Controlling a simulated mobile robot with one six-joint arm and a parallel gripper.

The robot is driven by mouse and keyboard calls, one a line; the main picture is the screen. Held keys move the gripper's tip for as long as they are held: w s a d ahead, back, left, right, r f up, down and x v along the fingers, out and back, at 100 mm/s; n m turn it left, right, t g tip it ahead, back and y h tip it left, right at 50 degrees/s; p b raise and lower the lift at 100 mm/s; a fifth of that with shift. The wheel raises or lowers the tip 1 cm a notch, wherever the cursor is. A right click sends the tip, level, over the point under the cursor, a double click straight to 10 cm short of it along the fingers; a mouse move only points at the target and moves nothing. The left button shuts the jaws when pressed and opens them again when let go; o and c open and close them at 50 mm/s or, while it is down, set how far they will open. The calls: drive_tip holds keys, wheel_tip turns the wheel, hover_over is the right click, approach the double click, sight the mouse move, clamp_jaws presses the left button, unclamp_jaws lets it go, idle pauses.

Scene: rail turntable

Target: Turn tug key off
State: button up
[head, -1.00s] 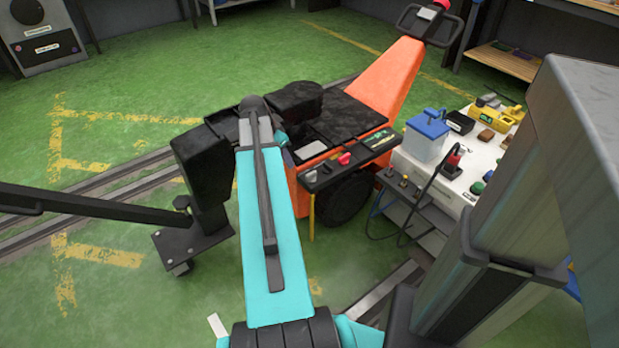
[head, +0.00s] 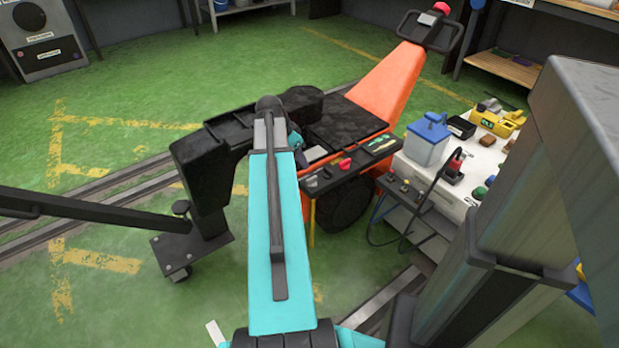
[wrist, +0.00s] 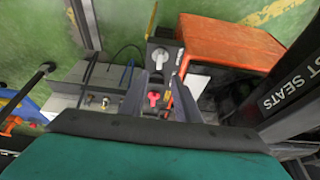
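The tug is an orange and black machine with an orange steering column (head: 390,80). Its dark side panel (head: 328,178) carries a grey knob (head: 312,181) and a red knob (head: 345,164). The wrist view shows the grey knob (wrist: 162,57) beyond the red knob (wrist: 153,98); I cannot tell for sure which is the key. My gripper (wrist: 157,78) is open in the wrist view, its grey fingers on either side of the red knob in the picture. Contact cannot be told.
A white-topped bench (head: 480,155) stands right of the tug, holding a blue-lidded box (head: 428,138) and a yellow tool (head: 497,121). A black cable (head: 425,195) hangs at its near side. Rails (head: 115,190) cross the green floor, which is open at left.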

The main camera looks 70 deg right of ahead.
sight(311, 178)
drive_tip(key=b+x, duration=0.2)
drive_tip(key=x, duration=0.9)
drive_tip(key=shift+s+d+f+b, duration=0.15)
drive_tip(key=shift+d+f+b, duration=0.05)
drive_tip(key=shift+f+b, duration=0.1)
clamp_jaws()
